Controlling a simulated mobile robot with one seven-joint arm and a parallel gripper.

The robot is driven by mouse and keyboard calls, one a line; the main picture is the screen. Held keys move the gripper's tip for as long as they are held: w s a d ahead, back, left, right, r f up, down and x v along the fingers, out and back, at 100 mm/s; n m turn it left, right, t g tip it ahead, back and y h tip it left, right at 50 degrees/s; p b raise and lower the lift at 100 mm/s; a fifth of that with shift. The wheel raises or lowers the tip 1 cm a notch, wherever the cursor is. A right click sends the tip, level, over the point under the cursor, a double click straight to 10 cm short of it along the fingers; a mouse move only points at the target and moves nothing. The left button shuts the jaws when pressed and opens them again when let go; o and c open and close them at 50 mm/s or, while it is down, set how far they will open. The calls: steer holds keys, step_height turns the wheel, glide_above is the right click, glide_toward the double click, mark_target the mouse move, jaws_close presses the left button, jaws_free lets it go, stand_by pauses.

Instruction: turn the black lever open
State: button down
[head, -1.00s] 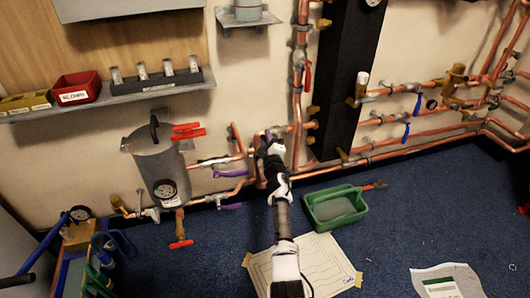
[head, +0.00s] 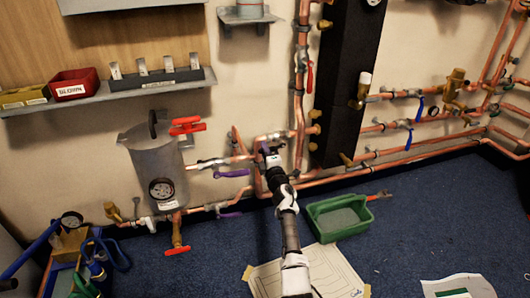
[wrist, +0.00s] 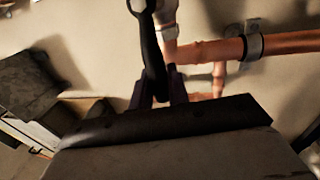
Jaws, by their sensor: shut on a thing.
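The black lever (wrist: 151,45) stands in the upper middle of the wrist view, in front of a copper pipe. Its lower end lies between the two dark fingers of my gripper (wrist: 160,90), which is shut on it. In the head view my gripper (head: 267,150) reaches up to the copper pipework right of the grey tank. There my own arm hides the black lever. The contact between fingers and lever is dark and partly hidden by my gripper's body in the wrist view.
A grey tank (head: 158,176) with a gauge and a red handle (head: 187,125) stands to the left. A purple lever (head: 232,173) is close by on the left. A green tray (head: 340,232) lies on the floor right of my arm. A black column (head: 345,90) rises behind.

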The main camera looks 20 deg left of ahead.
stand_by(0.3)
steer(key=c, duration=1.4)
jaws_free()
steer(key=shift+a, duration=0.1)
step_height(320, 180, up, 20)
steer(key=p, duration=1.2)
steer(key=shift+p, duration=0.3)
